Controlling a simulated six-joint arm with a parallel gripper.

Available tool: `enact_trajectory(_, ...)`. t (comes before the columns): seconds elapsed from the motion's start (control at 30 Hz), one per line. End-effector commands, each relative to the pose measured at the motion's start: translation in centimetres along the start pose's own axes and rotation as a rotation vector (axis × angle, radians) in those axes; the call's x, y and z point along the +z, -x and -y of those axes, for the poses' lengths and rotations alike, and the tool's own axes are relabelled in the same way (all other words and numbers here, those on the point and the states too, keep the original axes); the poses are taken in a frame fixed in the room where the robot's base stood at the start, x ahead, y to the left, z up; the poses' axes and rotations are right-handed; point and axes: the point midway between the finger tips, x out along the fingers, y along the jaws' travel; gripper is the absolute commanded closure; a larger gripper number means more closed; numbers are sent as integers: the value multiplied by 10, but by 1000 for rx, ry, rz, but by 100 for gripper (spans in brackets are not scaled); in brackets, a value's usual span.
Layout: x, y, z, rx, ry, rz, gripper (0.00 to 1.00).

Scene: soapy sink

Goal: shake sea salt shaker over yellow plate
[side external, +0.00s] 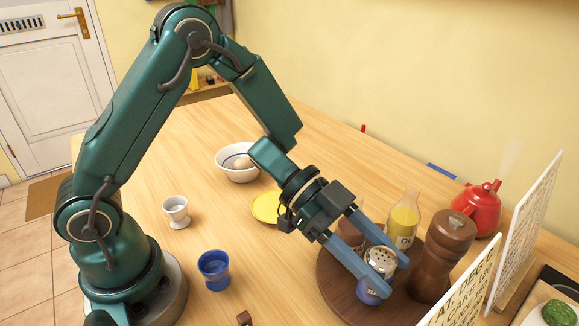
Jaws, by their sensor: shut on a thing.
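The sea salt shaker (372,294) has a perforated metal cap and a blue label with partly hidden letters. It is upright at the front of the round wooden board. My gripper (379,281) is shut on it, with one blue finger on each side. I cannot tell whether its base touches the board. The yellow plate (264,207) lies flat on the table to the left of my gripper and farther back. My wrist hides part of its right side.
The round board (335,285) also holds a brown pepper mill (443,256), an oil bottle (403,219) and a partly hidden brown jar. A red teapot (476,208), upright cards (519,235), a bowl with an egg (238,172), and white (176,212) and blue (214,270) cups stand around.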

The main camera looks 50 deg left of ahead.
Motion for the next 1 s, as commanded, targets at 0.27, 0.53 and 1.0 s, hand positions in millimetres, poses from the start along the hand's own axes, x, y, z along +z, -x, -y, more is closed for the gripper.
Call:
enact_trajectory(0.27,-34,14,0,-1,-7,-2,100)
enact_trajectory(0.53,-63,26,0,0,-5,-2,100)
enact_trajectory(1.0,-111,60,9,-35,31,1,100)
